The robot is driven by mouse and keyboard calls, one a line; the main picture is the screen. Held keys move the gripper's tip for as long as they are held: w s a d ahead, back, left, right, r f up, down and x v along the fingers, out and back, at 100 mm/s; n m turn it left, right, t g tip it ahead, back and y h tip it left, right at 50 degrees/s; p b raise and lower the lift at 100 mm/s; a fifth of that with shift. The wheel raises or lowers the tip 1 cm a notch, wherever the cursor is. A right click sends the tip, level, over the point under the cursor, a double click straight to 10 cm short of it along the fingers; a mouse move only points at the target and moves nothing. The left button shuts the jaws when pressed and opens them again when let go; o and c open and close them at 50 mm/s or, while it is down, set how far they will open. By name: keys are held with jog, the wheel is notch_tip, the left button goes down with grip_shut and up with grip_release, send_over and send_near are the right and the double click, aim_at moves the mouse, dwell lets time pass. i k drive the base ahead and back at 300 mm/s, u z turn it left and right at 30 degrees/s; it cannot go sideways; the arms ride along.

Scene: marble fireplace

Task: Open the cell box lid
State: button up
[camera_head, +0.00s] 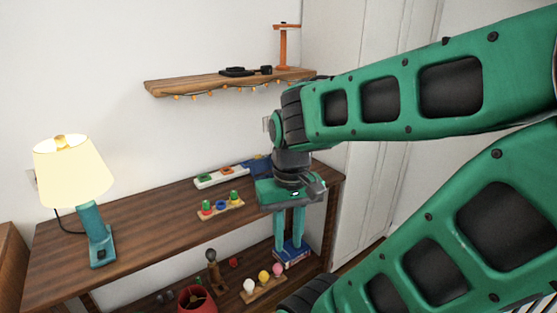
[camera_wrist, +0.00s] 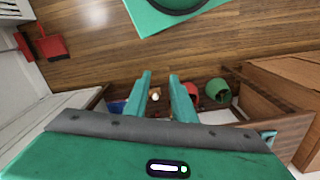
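I cannot tell for sure which item is the cell box. A blue box with a white and red side (camera_head: 292,257) is on the lower shelf, just behind and below my fingertips. A blue piece (camera_wrist: 117,107) shows left of my fingers in the wrist view. A long white box with coloured round parts (camera_head: 209,180) lies on the desk top, beside a dark blue item (camera_head: 258,167) partly hidden by my arm. My gripper (camera_head: 290,242) points down at the desk's right end, its two teal fingers (camera_wrist: 160,76) apart with nothing visibly held. Whether they touch the blue box is unclear.
A lit lamp (camera_head: 94,232) stands on the left of the desk (camera_head: 150,225). Below are a bulb holder (camera_head: 263,287) and a red round object (camera_head: 197,298). A red dustpan (camera_wrist: 46,45) lies on the floor.

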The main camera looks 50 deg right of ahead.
aim_at(260, 165)
jog(key=k, duration=0.95)
jog(key=z, duration=0.2)
jog(key=i, duration=0.75)
jog(key=z, duration=0.6)
jog(key=i, duration=1.3)
jog(key=z, duration=0.3)
